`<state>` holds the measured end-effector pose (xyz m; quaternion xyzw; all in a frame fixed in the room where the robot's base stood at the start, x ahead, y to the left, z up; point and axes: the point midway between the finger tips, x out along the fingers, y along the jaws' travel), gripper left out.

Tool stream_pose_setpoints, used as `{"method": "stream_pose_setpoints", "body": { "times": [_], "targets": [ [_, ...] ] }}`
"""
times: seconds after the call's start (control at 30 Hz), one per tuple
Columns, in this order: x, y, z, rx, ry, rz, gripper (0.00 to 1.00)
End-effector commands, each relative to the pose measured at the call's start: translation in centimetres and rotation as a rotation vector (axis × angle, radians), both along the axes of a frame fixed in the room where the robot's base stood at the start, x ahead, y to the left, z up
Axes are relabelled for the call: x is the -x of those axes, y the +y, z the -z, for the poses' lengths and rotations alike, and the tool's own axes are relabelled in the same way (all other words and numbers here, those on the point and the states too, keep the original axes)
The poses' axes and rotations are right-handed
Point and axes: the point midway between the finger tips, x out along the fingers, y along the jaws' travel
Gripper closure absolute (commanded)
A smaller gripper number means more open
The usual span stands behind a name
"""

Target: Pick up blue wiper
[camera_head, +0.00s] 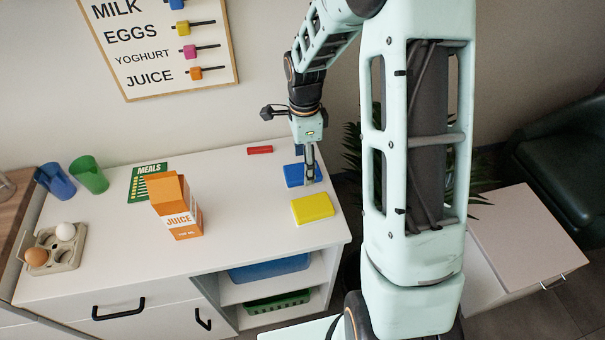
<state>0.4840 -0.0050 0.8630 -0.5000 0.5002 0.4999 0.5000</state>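The blue wiper (293,178) is a flat blue block lying near the right end of the white cabinet top. My gripper (310,178) points down from above and is at the wiper's right side, partly covering it. Its fingers are small and seen edge-on, so I cannot tell whether they are apart or touch the wiper. Another bit of blue (298,150) shows just behind the gripper.
A yellow block (312,208) lies just in front of the blue wiper, and a red piece (260,150) lies behind it. A juice carton (175,207), a green meals card (146,182), cups (89,174) and an egg tray (66,262) stand to the left.

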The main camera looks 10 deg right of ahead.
Motion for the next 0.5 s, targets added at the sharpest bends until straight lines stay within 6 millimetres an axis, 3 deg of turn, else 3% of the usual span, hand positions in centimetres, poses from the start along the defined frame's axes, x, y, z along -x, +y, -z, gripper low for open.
{"method": "stream_pose_setpoints", "body": {
  "times": [0.2,0.47,0.5],
  "targets": [
    [0.2,0.1,2.7,-0.001,0.001,0.001,0.33],
    [0.1,0.1,2.9,0.0,-0.001,0.001,0.33],
    [0.1,0.1,2.9,0.0,-0.001,0.001,0.38]
  ]
}}
